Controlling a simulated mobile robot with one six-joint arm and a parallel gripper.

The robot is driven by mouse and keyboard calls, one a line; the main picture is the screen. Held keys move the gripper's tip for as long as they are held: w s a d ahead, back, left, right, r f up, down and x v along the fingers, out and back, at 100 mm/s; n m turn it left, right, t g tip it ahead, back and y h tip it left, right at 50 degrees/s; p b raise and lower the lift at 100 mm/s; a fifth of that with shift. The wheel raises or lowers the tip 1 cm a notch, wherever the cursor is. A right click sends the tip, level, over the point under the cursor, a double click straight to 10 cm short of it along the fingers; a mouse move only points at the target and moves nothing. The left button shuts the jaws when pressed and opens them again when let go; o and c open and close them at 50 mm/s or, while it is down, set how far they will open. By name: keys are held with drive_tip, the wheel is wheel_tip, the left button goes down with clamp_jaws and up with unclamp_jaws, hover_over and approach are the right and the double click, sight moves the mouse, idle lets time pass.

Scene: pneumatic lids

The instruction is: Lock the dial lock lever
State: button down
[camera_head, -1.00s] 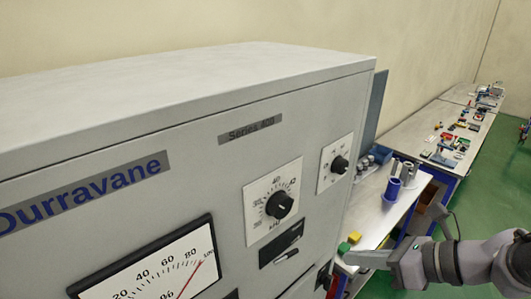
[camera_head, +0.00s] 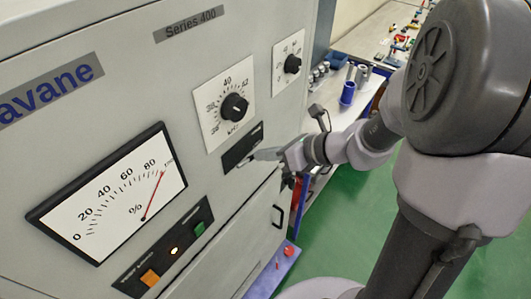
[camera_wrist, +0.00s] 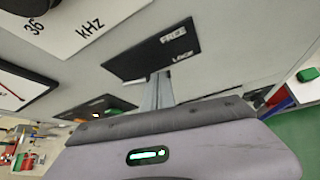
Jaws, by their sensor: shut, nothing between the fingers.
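The large dial (camera_head: 235,107), a black knob on a white kHz scale, is on the cabinet front. Below it is the black lock plate (camera_head: 240,149); in the wrist view this plate (camera_wrist: 138,58) reads FREE above and LOCK below.
A percent meter (camera_head: 115,195) is at the lower left, above a button panel (camera_head: 165,248) with orange and green buttons. A smaller dial (camera_head: 291,64) is to the right. A workbench (camera_head: 366,95) with blue parts stands beyond the cabinet. Green floor is open at right.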

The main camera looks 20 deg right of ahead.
drive_tip(key=shift+a+f+m+g+y, duration=0.1)
drive_tip(key=shift+f+m+g+y, duration=0.2)
drive_tip(key=shift+f+m+y, duration=0.3)
drive_tip(key=shift+f, duration=0.1)
